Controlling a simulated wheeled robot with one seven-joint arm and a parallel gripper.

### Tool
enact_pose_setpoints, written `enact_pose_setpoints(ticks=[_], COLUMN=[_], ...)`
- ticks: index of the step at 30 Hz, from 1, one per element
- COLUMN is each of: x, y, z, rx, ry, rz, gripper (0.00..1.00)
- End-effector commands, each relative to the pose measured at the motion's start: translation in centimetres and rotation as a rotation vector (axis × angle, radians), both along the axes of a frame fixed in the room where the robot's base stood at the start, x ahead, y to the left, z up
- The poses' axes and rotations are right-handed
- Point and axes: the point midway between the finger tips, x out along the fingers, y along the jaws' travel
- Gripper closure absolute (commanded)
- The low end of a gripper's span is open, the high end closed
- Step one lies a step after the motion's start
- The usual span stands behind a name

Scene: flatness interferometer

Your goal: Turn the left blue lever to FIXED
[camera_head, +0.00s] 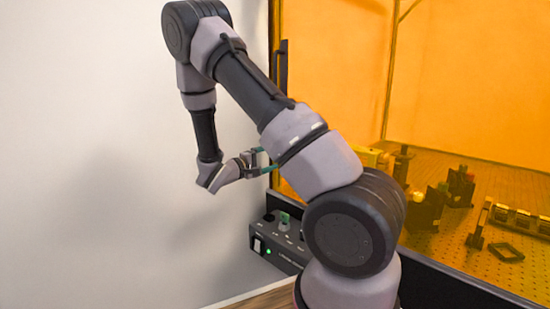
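My gripper (267,159) is left of centre, in front of the orange panel's left edge. Its two teal-tipped fingers are apart, with nothing seen between them. No blue lever can be made out; my arm covers part of the scene. A dark control box (261,229) sits low at centre, below my gripper and apart from it. The labels are too small to read, and my arm hides the box's right part.
An orange see-through enclosure panel (330,60) fills the right side, with a dark vertical handle (283,65) at its left edge. Behind it, optical parts (428,208) stand on a perforated table. A plain white wall (90,150) is at left, with free space before it.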

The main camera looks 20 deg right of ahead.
Motion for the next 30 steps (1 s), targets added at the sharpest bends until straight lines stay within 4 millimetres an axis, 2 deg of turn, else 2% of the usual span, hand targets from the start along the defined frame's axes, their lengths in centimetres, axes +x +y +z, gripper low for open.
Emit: enact_pose_setpoints(ticks=[1, 6, 12, 18, 30], x=[-0.3, -1.5, -2.5, -2.9, -3.0], y=[1.2, 4.5, 7.3, 8.1, 8.0], z=[0.0, 0.0, 0.0, -0.1, 0.0], rx=[0.001, 0.001, 0.001, 0.000, 0.002], ry=[0.001, 0.001, 0.001, 0.002, 0.002], rz=[0.006, 0.007, 0.005, 0.001, -0.001], gripper=[0.20, 0.20, 0.20, 0.20, 0.20])
